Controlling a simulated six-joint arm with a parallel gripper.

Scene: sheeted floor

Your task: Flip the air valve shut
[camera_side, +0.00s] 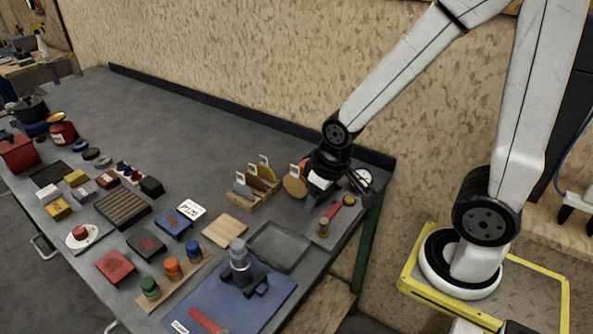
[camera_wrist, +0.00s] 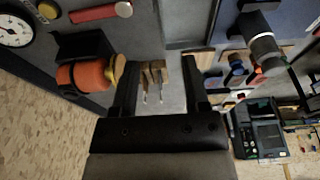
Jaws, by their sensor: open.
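In the wrist view the red lever (camera_wrist: 100,12) is at the top left, beside the brass part (camera_wrist: 48,10) and a round white gauge (camera_wrist: 15,31). The gauge (camera_side: 363,177) also shows in the side view. My gripper (camera_side: 352,192) is above the bench's right end, close to the lever but apart from it. In the wrist view my gripper (camera_wrist: 158,68) is open, with nothing held between its fingers.
An orange round item (camera_wrist: 85,75) in a black holder is left of my fingers. A wooden rack (camera_side: 258,188) with tools and a grey tray (camera_side: 278,246) stand nearby. A grey cylinder (camera_side: 240,262) stands on a blue mat (camera_side: 205,300). The rear middle of the bench is clear.

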